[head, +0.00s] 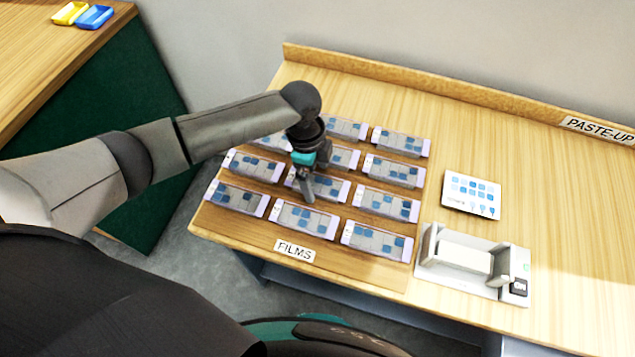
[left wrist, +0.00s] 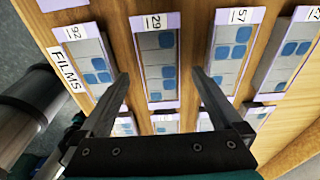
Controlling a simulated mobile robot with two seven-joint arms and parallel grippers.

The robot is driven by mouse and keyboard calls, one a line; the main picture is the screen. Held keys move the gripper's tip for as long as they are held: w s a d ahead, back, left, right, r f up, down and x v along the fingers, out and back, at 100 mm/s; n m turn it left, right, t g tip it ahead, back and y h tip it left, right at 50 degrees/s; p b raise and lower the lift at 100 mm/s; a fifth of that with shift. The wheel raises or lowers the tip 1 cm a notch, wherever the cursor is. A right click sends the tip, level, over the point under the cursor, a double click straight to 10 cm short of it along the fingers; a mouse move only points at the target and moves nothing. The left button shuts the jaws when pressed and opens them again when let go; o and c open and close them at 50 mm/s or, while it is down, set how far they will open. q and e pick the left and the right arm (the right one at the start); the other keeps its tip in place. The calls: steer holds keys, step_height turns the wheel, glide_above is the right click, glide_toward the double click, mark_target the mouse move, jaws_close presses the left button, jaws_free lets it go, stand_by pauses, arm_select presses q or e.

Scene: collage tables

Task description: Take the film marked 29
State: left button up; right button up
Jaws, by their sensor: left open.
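The film marked 29 (left wrist: 153,72) is a flat grey strip with blue squares and a pale lilac label end, centred in the left wrist view. In the head view it appears to be the film (head: 332,188) in the middle row, partly hidden by my gripper. My left gripper (left wrist: 160,73) is open, with one finger on each side of film 29 in the picture and nothing between them. In the head view the left gripper (head: 308,192) points down over the films. Whether the fingertips touch the board is unclear. My right gripper is not in view.
Film 92 (left wrist: 92,60) and film 57 (left wrist: 232,48) lie close on either side. Several similar films fill the board by the FILMS label (head: 295,251). A white device (head: 468,262) and a card (head: 471,194) stand to the right. The table's far right is clear.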

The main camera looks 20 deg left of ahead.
arm_select(q)
steer(key=shift+f, duration=0.1)
steer(key=shift+c, duration=0.2)
steer(key=c, duration=1.4)
